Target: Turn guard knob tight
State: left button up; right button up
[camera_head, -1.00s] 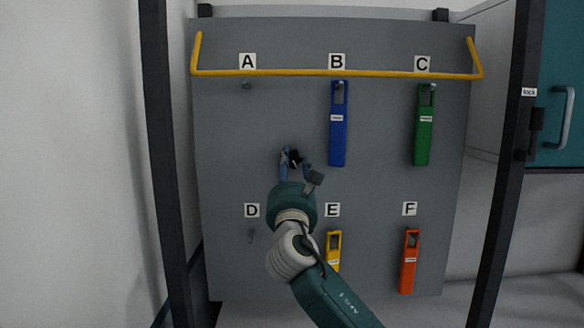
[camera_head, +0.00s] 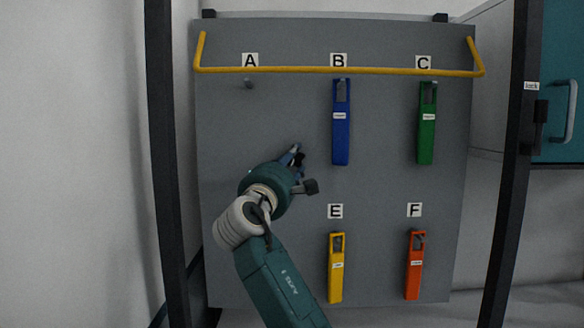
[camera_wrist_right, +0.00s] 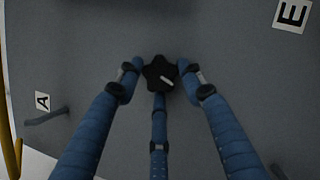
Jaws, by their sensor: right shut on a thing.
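The guard knob (camera_wrist_right: 158,70) is black and star-shaped with a white mark, set on the grey panel. In the right wrist view the blue fingers of my right gripper (camera_wrist_right: 160,84) are closed around it, one on each side and one below. In the head view the right gripper (camera_head: 297,157) reaches the panel's middle from the lower left, and the dark knob is mostly hidden between its fingers. My left gripper is not in view.
A yellow rail (camera_head: 300,69) crosses the panel top (camera_head: 400,35). Blue (camera_head: 341,135), green (camera_head: 427,135), yellow (camera_head: 336,280) and orange (camera_head: 414,275) tools hang at B, C, E and F. The hook at A (camera_head: 249,84) is empty. Dark posts stand either side.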

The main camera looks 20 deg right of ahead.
jog(key=m, duration=0.1)
jog(key=m+g, duration=0.1)
jog(key=m, duration=0.1)
jog(key=shift+w+a+f+g, duration=0.1)
jog(key=shift+f+g, duration=0.05)
jog(key=shift+g, duration=0.15)
jog(key=shift+r+m+g+y+p, duration=0.15)
jog(key=shift+m+g+y+p, duration=0.4)
jog(key=shift+m, duration=1.05)
jog(key=shift+r+m+g+y+p, duration=0.35)
jog(key=shift+m+p, duration=0.35)
jog(key=shift+m, duration=0.9)
jog(key=shift+m+g+y+p, duration=0.3)
jog(key=shift+m+g+p, duration=0.25)
jog(key=shift+m, duration=1.35)
jog(key=o, duration=0.9)
jog(key=shift+o, duration=1.2)
jog(key=shift+r, duration=0.1)
